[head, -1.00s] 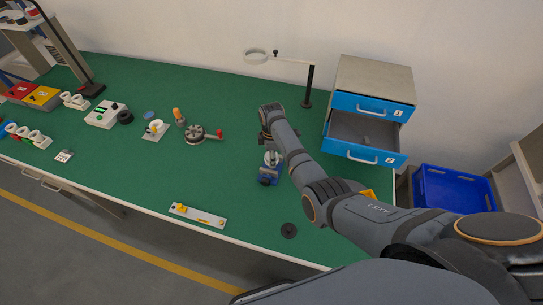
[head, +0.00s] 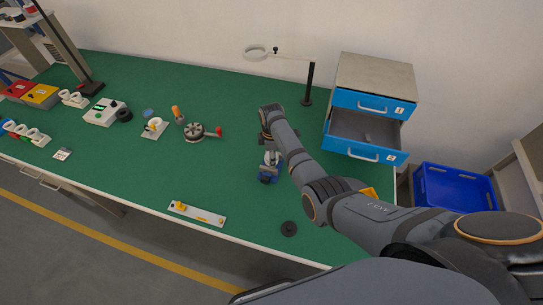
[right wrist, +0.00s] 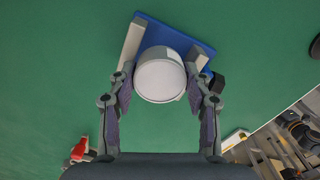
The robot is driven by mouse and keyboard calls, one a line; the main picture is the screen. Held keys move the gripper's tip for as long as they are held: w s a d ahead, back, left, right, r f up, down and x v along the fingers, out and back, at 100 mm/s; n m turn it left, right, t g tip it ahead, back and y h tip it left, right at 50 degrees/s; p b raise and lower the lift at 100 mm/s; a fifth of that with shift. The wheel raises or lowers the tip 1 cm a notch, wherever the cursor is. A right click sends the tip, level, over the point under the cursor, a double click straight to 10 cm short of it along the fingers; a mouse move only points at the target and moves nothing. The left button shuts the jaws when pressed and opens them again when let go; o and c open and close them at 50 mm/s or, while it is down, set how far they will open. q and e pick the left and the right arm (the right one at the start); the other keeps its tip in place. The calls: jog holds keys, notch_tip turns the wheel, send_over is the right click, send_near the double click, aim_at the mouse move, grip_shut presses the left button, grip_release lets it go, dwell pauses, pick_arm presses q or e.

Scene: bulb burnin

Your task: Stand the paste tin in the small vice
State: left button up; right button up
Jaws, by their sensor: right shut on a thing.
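The paste tin (right wrist: 160,80) is a round, pale grey tin seen from above in the right wrist view. My right gripper (right wrist: 158,90) is shut on it, one finger on each side. The small vice (right wrist: 150,22) has a blue body and pale jaws, and lies directly beyond and under the tin. The tin appears between the two jaws; I cannot tell whether it rests on the vice. In the head view the vice (head: 266,180) is partly hidden by my right gripper and the tin (head: 271,157). My left gripper is not in view.
A round handled fixture (head: 195,133) stands left of the vice. A black disc (head: 289,228) and a pale strip with yellow parts (head: 197,214) lie near the front edge. A magnifier lamp (head: 308,85) and blue drawer unit (head: 365,130), one drawer open, stand behind right.

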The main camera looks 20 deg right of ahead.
jog(key=shift+r+p, duration=0.15)
jog(key=shift+p, duration=0.55)
dwell(0.6)
jog(key=shift+f, duration=0.2)
dwell(0.8)
jog(key=shift+w+r+p, duration=0.1)
jog(key=shift+r+p, duration=0.1)
jog(key=shift+p, duration=0.2)
dwell(0.5)
jog(key=shift+f, duration=0.25)
dwell(0.7)
jog(key=shift+r+p, duration=0.25)
jog(key=shift+p, duration=0.1)
dwell(0.6)
jog(key=o, duration=1.4)
notch_tip(320, 180, up, 12)
